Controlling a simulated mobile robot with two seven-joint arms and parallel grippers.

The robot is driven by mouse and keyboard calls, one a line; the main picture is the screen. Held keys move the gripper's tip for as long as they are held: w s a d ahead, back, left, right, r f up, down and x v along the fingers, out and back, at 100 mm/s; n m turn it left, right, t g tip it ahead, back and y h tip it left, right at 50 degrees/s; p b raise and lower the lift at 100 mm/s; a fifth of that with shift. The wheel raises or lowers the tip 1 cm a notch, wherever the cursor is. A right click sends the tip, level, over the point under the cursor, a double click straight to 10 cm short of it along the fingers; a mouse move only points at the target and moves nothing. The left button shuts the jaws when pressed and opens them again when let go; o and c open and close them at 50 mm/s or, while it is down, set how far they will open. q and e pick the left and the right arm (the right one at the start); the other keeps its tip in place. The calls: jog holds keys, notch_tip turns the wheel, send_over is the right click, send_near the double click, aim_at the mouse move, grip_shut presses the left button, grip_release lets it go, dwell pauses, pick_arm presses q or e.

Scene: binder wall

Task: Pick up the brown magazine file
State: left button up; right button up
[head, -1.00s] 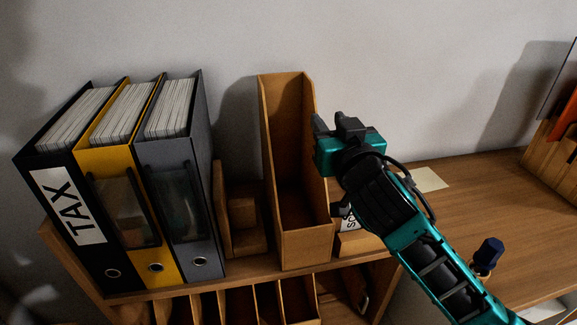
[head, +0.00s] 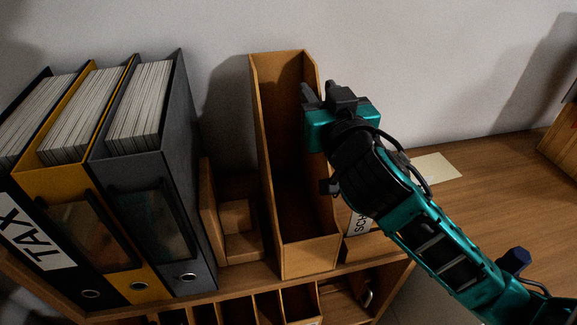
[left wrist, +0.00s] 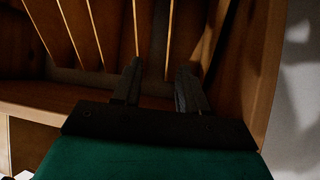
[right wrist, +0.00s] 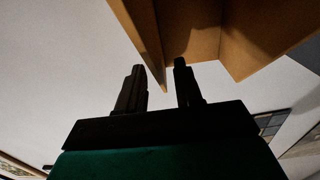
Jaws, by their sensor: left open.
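The brown magazine file (head: 310,255) stands upright and empty on the wooden shelf unit, right of the binders. My right gripper (head: 321,90) is at the upper part of its right wall, in front of the wall in the head view. In the right wrist view the fingers (right wrist: 158,72) are apart, and the edge of a brown panel of the file (right wrist: 200,40) reaches between their tips. I cannot tell whether they touch it. My left gripper is outside the head view; in the left wrist view its fingers (left wrist: 155,82) are open and empty, facing wooden slots.
Grey (head: 155,190), yellow (head: 65,180) and black TAX binders (head: 35,260) stand at left. A small wooden organiser (head: 240,240) is between them and the file. A labelled box (head: 365,245) sits right of the file. The desk (head: 480,200) is mostly clear, with a paper (head: 433,167).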

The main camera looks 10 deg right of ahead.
jog(key=shift+s, duration=0.15)
grip_shut()
jog(key=shift+r, duration=0.2)
dwell(1.1)
